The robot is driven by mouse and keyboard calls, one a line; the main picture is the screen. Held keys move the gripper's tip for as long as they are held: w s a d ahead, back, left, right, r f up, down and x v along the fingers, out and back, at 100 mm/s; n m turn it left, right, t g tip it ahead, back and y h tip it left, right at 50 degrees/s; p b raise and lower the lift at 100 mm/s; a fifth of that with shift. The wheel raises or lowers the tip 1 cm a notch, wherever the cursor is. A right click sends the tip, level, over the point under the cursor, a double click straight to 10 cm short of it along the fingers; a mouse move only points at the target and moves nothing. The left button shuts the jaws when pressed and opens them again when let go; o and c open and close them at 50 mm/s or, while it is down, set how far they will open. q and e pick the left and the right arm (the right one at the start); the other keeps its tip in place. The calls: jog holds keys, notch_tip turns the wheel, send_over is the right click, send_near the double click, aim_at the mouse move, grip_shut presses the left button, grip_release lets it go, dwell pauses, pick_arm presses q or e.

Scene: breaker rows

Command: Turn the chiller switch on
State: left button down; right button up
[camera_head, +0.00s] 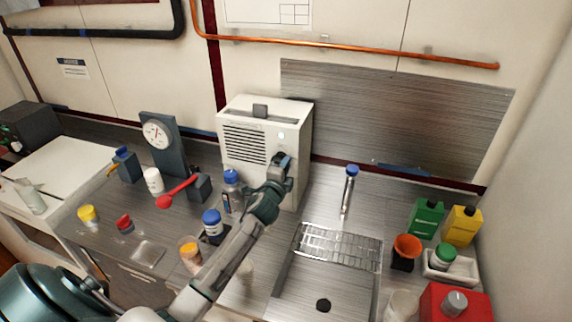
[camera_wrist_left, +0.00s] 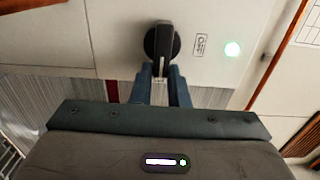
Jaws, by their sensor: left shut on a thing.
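The chiller (camera_head: 262,135) is a white box with a vented front, standing against the wall at the back of the counter. Its switch (camera_wrist_left: 163,40) is a round black knob with a raised grip bar, seen in the left wrist view. The bar runs roughly up and down in that picture. My left gripper (camera_wrist_left: 161,75) is shut on the bar, with a finger on each side. In the head view the left gripper (camera_head: 280,160) is at the chiller's front right and hides the knob. A small pale green light (camera_wrist_left: 232,49) glows right of the knob, past a small printed label (camera_wrist_left: 201,44).
Bottles with blue caps (camera_head: 231,188) stand close to my left arm. A red-handled lever (camera_head: 178,192) and a dial gauge (camera_head: 160,140) are on the left. A sink (camera_head: 322,285) with a rack and a faucet (camera_head: 349,185) lies on the right.

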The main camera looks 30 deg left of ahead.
pick_arm(q)
jog(key=shift+a+f, duration=0.1)
jog(key=shift+f, duration=0.1)
jog(key=c, duration=1.4)
grip_release()
jog(key=shift+a, duration=0.15)
pick_arm(e)
jog(key=shift+a, duration=0.25)
pick_arm(q)
jog(key=shift+r, duration=0.1)
pick_arm(e)
jog(key=shift+a, duration=0.1)
